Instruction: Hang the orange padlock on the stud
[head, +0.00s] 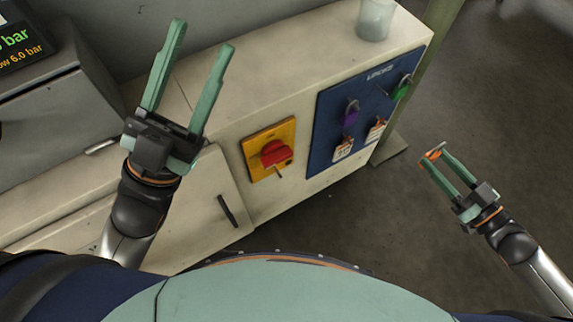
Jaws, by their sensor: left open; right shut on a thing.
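The orange padlock (434,155) is between the fingertips of my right gripper (433,160), which is shut on it. It is held over the floor, right of the cabinet and apart from it; the fingers hide part of it. A blue lockout board (325,120) is on the cabinet front. A thin bare stud (383,91) seems to stick out of its upper right part. A purple padlock (350,118) and a green padlock (402,93) hang on the board. My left gripper (204,36) is open and empty, above the cabinet at the left.
Tags (343,151) hang along the board's lower edge. A yellow plate with a red rotary switch (276,153) is left of the board. A translucent cup (375,18) stands on the cabinet top (290,50). A greenish post (425,60) rises right of the cabinet. The floor at right is clear.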

